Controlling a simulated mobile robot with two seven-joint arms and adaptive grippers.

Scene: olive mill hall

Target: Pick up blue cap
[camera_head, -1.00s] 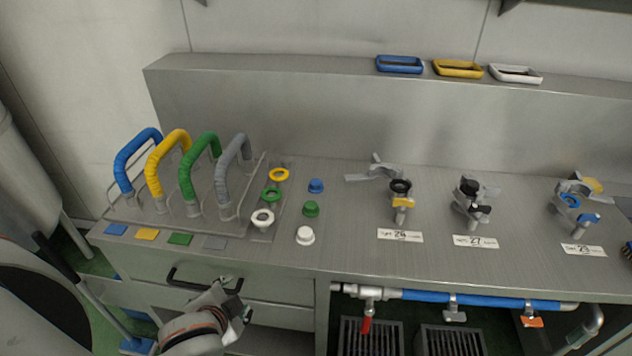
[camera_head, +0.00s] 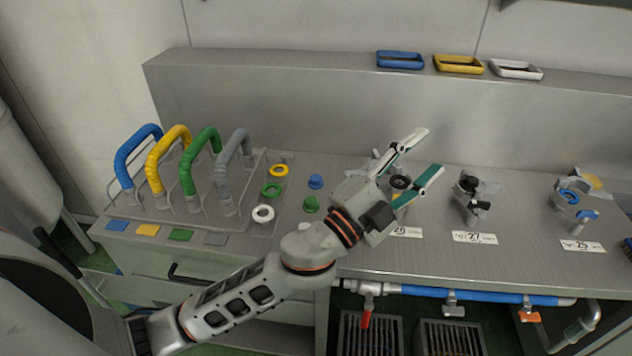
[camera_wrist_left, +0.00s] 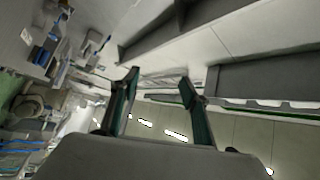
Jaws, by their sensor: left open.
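The blue cap (camera_head: 315,182) stands on the steel bench, at the back of a short column of caps. The green cap (camera_head: 310,204) stands just in front of it. My left gripper (camera_head: 428,154) is open and empty, its two fingers spread and pointing up and right. It is to the right of the blue cap and apart from it, in front of the fitting by the left label. The left wrist view shows the open fingers (camera_wrist_left: 159,77) against wall and ceiling; I cannot make out the cap there. My right gripper is not in view.
Yellow (camera_head: 279,170), green (camera_head: 271,189) and white (camera_head: 263,213) rings lie left of the caps, beside a rack of coloured handles (camera_head: 198,172). Fittings (camera_head: 468,200) stand at the right. Blue, yellow and white trays (camera_head: 459,65) sit on the back ledge.

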